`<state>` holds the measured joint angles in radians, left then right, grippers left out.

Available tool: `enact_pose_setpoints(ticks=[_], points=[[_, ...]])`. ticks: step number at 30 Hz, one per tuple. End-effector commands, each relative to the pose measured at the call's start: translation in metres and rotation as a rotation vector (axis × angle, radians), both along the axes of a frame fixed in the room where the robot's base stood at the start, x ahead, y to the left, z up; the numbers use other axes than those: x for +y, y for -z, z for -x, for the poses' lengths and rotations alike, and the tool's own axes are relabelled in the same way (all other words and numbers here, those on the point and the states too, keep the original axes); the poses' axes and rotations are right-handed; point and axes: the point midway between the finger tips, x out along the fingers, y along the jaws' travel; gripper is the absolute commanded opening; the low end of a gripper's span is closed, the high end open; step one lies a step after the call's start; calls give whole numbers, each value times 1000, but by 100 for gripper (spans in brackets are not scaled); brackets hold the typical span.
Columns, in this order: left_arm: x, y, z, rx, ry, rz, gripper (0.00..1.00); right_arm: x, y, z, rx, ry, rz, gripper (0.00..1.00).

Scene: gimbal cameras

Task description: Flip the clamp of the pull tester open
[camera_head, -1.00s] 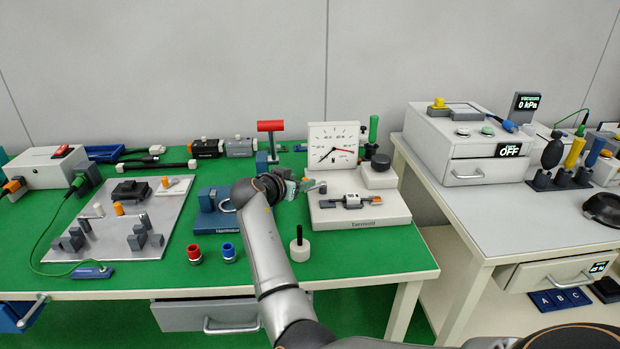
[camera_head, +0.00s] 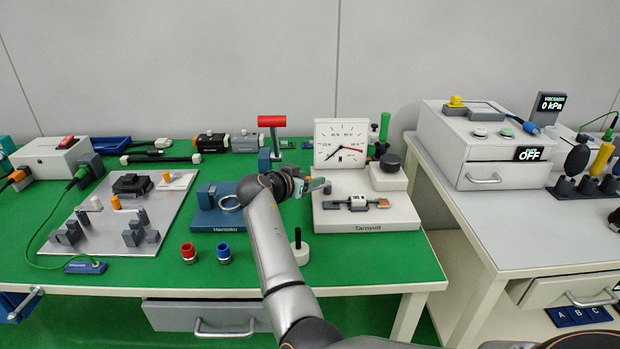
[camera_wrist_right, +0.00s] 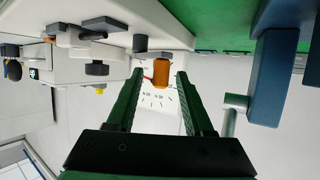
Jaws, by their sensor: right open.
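The pull tester has a white base (camera_head: 367,215), a square dial (camera_head: 340,136) at its back and a dark specimen bar with an orange end on top (camera_head: 357,203). My right gripper (camera_head: 325,186) is at the base's left end, below the dial in the head view. In the right wrist view, which is upside down, its two green fingers (camera_wrist_right: 165,82) are open. An orange cylinder (camera_wrist_right: 162,74) shows between them with gaps on both sides, and the dial is behind it. The wrist hides this part from the head view. My left gripper is not in view.
A blue-based fixture (camera_head: 217,222) with a ring stands close left of my right gripper. A red-topped handle (camera_head: 271,122) rises behind it. A white round piece with a dark pin (camera_head: 299,253) stands in front. Red and blue cups (camera_head: 189,253) stand at the front left.

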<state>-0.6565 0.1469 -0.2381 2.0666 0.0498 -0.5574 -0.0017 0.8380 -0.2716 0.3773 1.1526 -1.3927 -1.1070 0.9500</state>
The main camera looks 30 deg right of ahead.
Motion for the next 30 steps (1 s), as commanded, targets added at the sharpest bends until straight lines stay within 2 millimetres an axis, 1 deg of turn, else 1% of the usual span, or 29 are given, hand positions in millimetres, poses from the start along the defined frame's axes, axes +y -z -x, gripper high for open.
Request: enact_pose_setpoints(ticks=[5, 18, 19, 30], points=[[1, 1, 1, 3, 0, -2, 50, 0, 0, 0, 0, 0, 0, 52], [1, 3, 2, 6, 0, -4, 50, 0, 0, 0, 0, 0, 0, 3], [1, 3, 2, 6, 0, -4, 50, 0, 0, 0, 0, 0, 0, 0], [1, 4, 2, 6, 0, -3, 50, 0, 0, 0, 0, 1, 0, 0]])
